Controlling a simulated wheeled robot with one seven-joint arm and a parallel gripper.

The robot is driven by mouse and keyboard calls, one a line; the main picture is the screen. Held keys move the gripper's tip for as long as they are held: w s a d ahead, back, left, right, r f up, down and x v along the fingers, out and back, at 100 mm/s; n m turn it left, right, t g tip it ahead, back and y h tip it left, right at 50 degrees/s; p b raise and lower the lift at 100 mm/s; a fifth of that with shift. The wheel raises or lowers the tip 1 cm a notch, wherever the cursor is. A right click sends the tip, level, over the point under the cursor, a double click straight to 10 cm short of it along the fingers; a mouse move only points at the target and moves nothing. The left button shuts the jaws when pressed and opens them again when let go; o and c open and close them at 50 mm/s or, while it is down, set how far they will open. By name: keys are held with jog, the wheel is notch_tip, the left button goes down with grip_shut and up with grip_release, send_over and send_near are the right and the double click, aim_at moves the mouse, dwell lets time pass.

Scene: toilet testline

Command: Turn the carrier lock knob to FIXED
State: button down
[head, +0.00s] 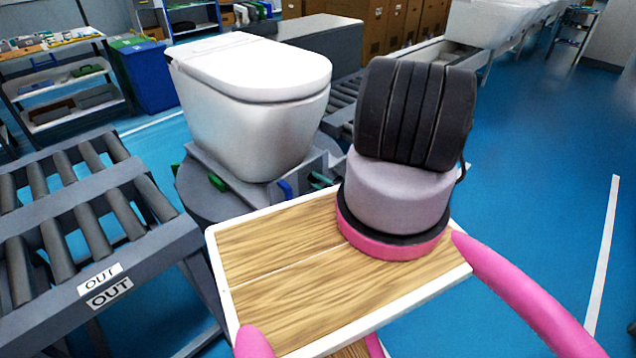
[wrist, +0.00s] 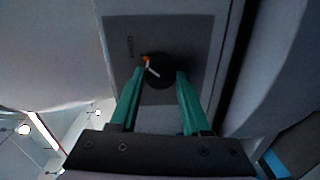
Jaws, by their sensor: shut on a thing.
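The carrier lock knob (wrist: 161,82) is a round black knob with a white pointer mark, on a dark grey panel (wrist: 190,35) in the wrist view. An orange dot shows at the knob's upper left edge, close to the pointer's end. Small lettering on the panel left of the knob is too faint to read. My gripper (wrist: 159,72) has its two green fingers on either side of the knob, shut on it. In the head view the grey carrier (head: 240,200) bears a white toilet (head: 250,100); my arm hides much of its right side, and the knob is not visible there.
A grey roller conveyor marked OUT (head: 90,225) stands at the left. Another conveyor runs behind the toilet. A shelf rack (head: 60,85) and a blue bin (head: 145,75) stand at the back left. The blue floor (head: 540,170) at the right is clear.

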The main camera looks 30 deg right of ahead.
jog(key=shift+c, duration=1.8)
grip_release()
jog(key=shift+s, duration=0.1)
jog(key=v, duration=1)
jog(key=shift+s, duration=0.3)
jog(key=shift+d+f, duration=0.1)
jog(key=shift+d, duration=0.05)
